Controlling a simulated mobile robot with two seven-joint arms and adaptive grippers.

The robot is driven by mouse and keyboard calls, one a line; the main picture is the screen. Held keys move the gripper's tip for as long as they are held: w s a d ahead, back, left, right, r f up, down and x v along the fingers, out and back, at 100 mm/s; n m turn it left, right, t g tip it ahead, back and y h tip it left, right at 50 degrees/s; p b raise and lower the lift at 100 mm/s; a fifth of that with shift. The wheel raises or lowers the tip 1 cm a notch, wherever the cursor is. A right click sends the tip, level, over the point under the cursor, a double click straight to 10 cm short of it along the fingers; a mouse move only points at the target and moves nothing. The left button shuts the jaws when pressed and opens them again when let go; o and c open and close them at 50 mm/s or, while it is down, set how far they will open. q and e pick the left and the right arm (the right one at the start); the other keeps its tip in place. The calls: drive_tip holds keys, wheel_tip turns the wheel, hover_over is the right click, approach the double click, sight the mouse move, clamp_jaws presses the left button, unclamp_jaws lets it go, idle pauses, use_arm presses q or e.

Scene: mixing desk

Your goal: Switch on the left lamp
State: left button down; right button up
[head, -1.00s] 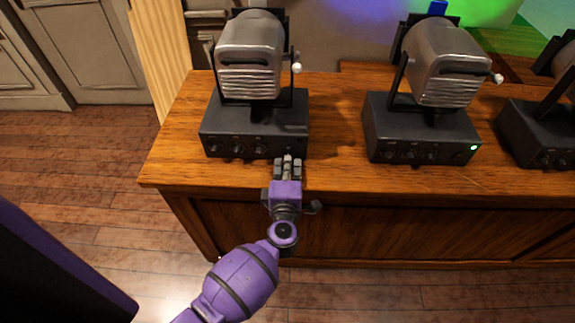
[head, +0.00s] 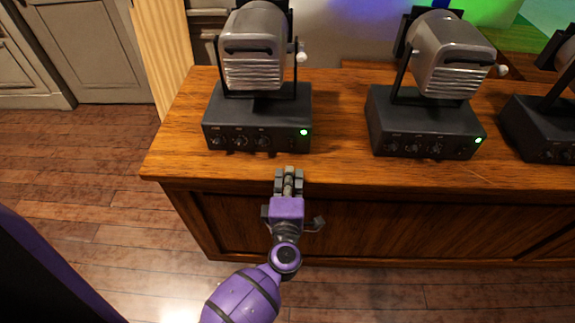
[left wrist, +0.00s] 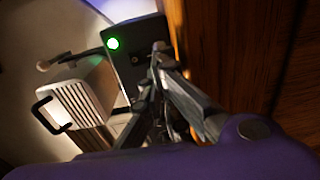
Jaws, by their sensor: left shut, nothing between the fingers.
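The left lamp (head: 252,50) is a grey metal spotlight on a black control box (head: 240,118) at the left end of the wooden desk. A green light (head: 304,132) glows at the right of the box's front, beside several knobs. The green light (left wrist: 113,43) also glows in the left wrist view. My left gripper (head: 289,172) is shut and empty, at the desk's front edge just in front of the box and apart from it. In the left wrist view its fingers (left wrist: 160,62) point toward the box. My right gripper is not in view.
A second lamp (head: 448,55) stands to the right on its own box, its green light (head: 478,140) also lit. A third lamp stands partly cut off at the right edge. Bare desk top (head: 338,150) lies between the first two boxes.

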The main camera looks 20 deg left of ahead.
use_arm(q)
drive_tip(key=s+d+f+b, duration=0.1)
drive_tip(key=s+d, duration=0.1)
drive_tip(key=s, duration=0.5)
drive_tip(key=shift+d+f, duration=0.15)
drive_tip(key=shift+f, duration=0.1)
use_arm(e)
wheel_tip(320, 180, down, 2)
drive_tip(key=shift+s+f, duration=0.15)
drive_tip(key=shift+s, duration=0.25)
